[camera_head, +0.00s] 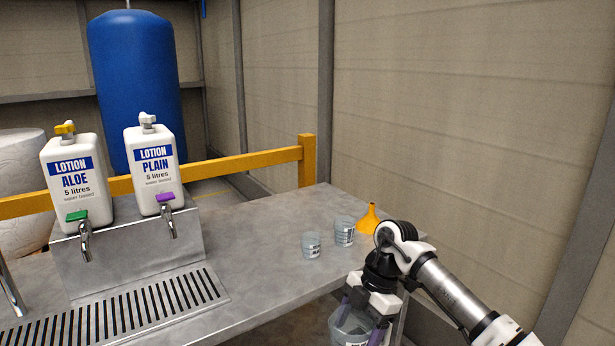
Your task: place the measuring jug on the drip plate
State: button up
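The measuring jug (346,325) is clear, with a dark mark low on its side, and is cut off by the bottom edge of the picture. My gripper (363,318) points down with one finger on each side of the jug and appears shut on it. The jug looks roughly upright, in front of the bench's right end. The drip plate (128,308) is a slotted metal grille at the left of the bench, below two taps. My gripper is well to its right.
White lotion containers, ALOE (77,190) and PLAIN (155,172), stand behind the drip plate. The bench top (265,250) between plate and beakers is clear.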

jog(key=w+a+f+n+h, duration=0.2)
jog(key=a+f+n+h, duration=0.15)
jog(key=f+n, duration=0.8)
jog(key=w+a+f+n+h, duration=0.2)
jog(key=a+f+n+h, duration=0.15)
jog(key=f+n, duration=0.8)
jog(key=s+a+f+n+t+y, duration=0.1)
jog(key=s+f+n+t, duration=0.3)
jog(key=f+n, duration=0.6)
jog(key=s+a+f+n+t+y, duration=0.25)
jog(key=s+f+n, duration=0.2)
jog(key=n, duration=1.05)
jog(key=w+r, duration=0.4)
jog(key=w, duration=0.1)
jog(key=shift+d+r, duration=0.2)
jog(key=shift+d, duration=0.05)
jog(key=shift+t+h, duration=0.25)
jog(key=shift+d+r, duration=0.1)
jog(key=shift+w+d, duration=0.1)
jog(key=shift+d, duration=0.05)
